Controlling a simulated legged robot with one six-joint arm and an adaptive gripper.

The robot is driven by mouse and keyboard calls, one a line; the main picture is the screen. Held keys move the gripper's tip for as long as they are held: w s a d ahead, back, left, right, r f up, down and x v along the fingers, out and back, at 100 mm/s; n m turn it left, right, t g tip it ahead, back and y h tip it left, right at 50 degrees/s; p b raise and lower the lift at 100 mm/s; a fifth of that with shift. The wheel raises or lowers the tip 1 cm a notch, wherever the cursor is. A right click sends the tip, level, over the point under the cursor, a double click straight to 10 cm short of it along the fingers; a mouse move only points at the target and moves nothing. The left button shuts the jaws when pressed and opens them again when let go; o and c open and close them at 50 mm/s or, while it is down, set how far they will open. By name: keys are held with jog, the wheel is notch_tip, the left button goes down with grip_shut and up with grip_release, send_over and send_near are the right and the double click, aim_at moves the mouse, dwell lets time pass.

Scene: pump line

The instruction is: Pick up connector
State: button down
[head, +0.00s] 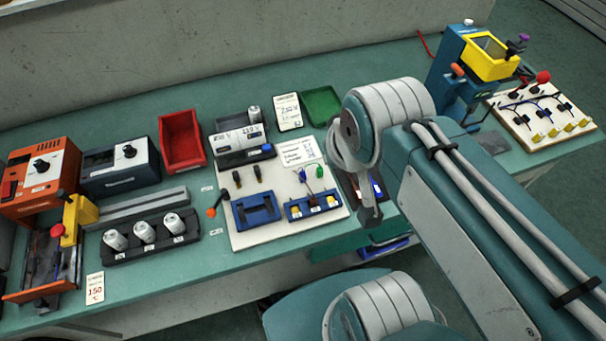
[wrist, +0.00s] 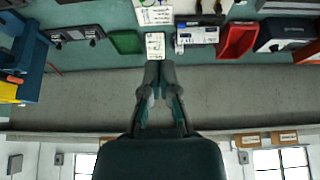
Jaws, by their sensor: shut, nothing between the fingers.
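Two small dark pieces with yellowish parts, possibly connectors, stand at the back of a white board (head: 240,229) in the head view: a left one (head: 236,178) and a right one (head: 258,171). A blue holder (head: 299,209) at the board's front right has several small blocks and thin coloured leads. I cannot tell which piece is the connector. My gripper (wrist: 158,68) is shut and empty in the wrist view. It points across the bench, and its tips overlap a small white card in that picture. It is apart from the board.
A red bin (head: 182,140), a green tray (head: 322,105) and a display unit (head: 241,140) stand behind the board. A black rack (head: 147,236) of white cylinders is left of it. A blue-yellow press (head: 470,70) and a second board (head: 543,115) with cables stand at right.

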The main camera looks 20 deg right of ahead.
jog(key=shift+a, duration=0.15)
jog(key=c, duration=0.9)
grip_release()
jog(key=o, duration=0.4)
jog(key=shift+w+f, duration=0.15)
jog(key=shift+w, duration=0.1)
jog(key=g, duration=0.6)
send_over(302, 173)
jog(key=s, duration=0.1)
notch_tip(302, 173, down, 15)
jog(key=f, duration=0.5)
jog(key=shift+d+f, duration=0.35)
jog(key=shift+w+a+f, duration=0.1)
jog(key=shift+w+f, duration=0.05)
jog(key=shift+f, duration=0.75)
jog(key=shift+w+a+f, duration=0.15)
jog(key=shift+f, duration=0.7)
jog(key=shift+w+a+f, duration=0.1)
jog(key=shift+w+f, duration=0.05)
jog(key=shift+f, duration=0.75)
